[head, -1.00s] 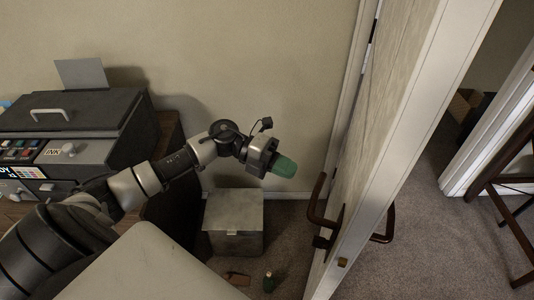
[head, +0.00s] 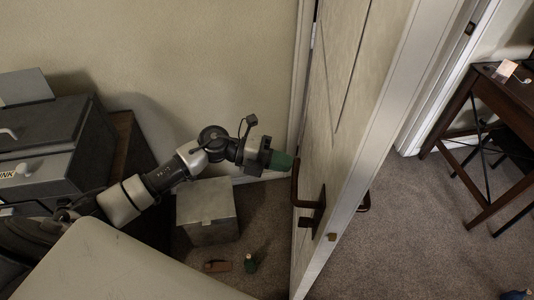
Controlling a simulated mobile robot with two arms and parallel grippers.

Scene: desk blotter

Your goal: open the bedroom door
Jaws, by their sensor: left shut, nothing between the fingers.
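The bedroom door (head: 345,110) stands ajar, swung toward me, with its free edge facing me and an opening on its right. A dark brown lever handle (head: 308,205) sits on its left face. Part of another handle (head: 363,201) shows past the right side of the edge. My left gripper (head: 284,161) has green fingers and is shut and empty. My right gripper is not in view.
A printer (head: 50,150) stands at the left. Beyond the opening is clear carpet (head: 400,235) and a dark wooden desk (head: 490,110).

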